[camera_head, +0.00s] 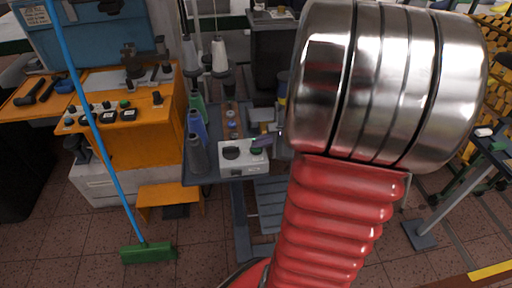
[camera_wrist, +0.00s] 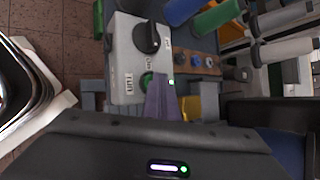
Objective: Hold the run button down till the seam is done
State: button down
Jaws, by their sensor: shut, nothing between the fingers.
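A pale grey control box (camera_head: 236,168) sits on the front of the sewing bench. It also shows in the wrist view (camera_wrist: 127,55), with a black knob (camera_wrist: 146,37) and a green button (camera_wrist: 146,79) beside lettering that seems to read RUN. My gripper (camera_wrist: 160,82) is shut and empty, its purple-grey fingers reaching to the green button and covering part of it. In the head view the fingertips (camera_head: 261,143) are over the box's right end by the green button. I cannot tell whether the button is pressed in. The seam and needle cannot be made out.
An orange bench (camera_head: 150,135) with another control panel is further left. A broom (camera_head: 148,252) leans in front of it. My arm hides much of the right side.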

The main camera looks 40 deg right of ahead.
aim_at(259, 150)
jog(key=shift+r, duration=0.1)
dwell(0.3)
jog(key=shift+r, duration=3.3)
jog(key=shift+a, duration=0.1)
